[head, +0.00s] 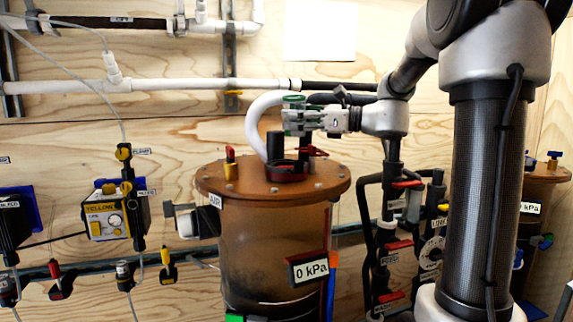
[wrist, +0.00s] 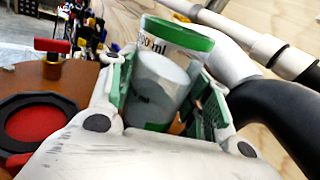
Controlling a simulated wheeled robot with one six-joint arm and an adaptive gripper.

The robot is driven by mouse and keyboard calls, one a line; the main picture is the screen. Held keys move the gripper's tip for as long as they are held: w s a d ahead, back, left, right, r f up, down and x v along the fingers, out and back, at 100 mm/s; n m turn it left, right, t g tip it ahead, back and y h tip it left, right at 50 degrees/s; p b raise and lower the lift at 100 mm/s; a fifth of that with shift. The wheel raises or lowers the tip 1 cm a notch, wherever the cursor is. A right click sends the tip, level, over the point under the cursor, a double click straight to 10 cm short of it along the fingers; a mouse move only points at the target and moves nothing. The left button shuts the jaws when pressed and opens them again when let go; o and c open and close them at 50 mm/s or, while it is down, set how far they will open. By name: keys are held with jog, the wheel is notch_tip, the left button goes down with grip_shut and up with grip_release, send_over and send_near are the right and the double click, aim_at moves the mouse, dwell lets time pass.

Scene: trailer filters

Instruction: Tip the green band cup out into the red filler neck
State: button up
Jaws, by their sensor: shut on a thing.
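My gripper (head: 300,118) is shut on the green band cup (wrist: 178,38), a clear cup with a green band at its top and a printed "ml" label. The green finger pads stand on both sides of it in the wrist view. The cup looks close to upright; a pale cylindrical shape shows through its wall, and I cannot tell what it is. The red filler neck (wrist: 40,125) is a black ring with a red inside, left of my gripper in the wrist view. In the head view the neck (head: 285,172) sits on the brown lid, below my gripper.
The brown filter lid (head: 215,180) carries a red-handled valve (head: 230,155) and black upright fittings near the neck. A curved white pipe (head: 256,125) rises behind it. A gauge reads 0 kPa (head: 308,269). Yellow-labelled equipment (head: 103,220) hangs on the wall at left.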

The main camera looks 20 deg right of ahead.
jog(key=shift+s+a+f+n, duration=0.25)
jog(key=shift+s+f+n, duration=0.2)
jog(key=shift+f+n, duration=0.4)
jog(key=shift+s+a+r+n, duration=0.15)
jog(key=shift+s+r+n, duration=0.1)
jog(key=shift+r+n, duration=0.3)
jog(key=shift+s+a+r+n, duration=0.2)
jog(key=shift+r+n, duration=0.2)
jog(key=shift+n, duration=0.2)
jog(key=shift+s+n, duration=0.2)
jog(key=shift+n, duration=0.2)
jog(key=shift+s+a+n, duration=0.15)
jog(key=shift+s+n, duration=0.05)
jog(key=shift+n, duration=0.1)
jog(key=shift+f+n+y, duration=0.15)
jog(key=shift+n+y, duration=0.25)
jog(key=shift+n, duration=0.5)
jog(key=shift+r+n, duration=0.55)
jog(key=shift+n, duration=0.45)
jog(key=shift+f+n+y, duration=0.15)
jog(key=shift+f+n, duration=0.2)
jog(key=shift+n, duration=0.6)
jog(key=shift+f+n+y, duration=0.15)
jog(key=shift+f+n, duration=0.15)
jog(key=shift+n, duration=0.65)
jog(key=shift+s+a+r+n+g, duration=0.25)
jog(key=shift+s+r+n+g, duration=0.15)
jog(key=shift+n, duration=0.3)
dwell(0.8)
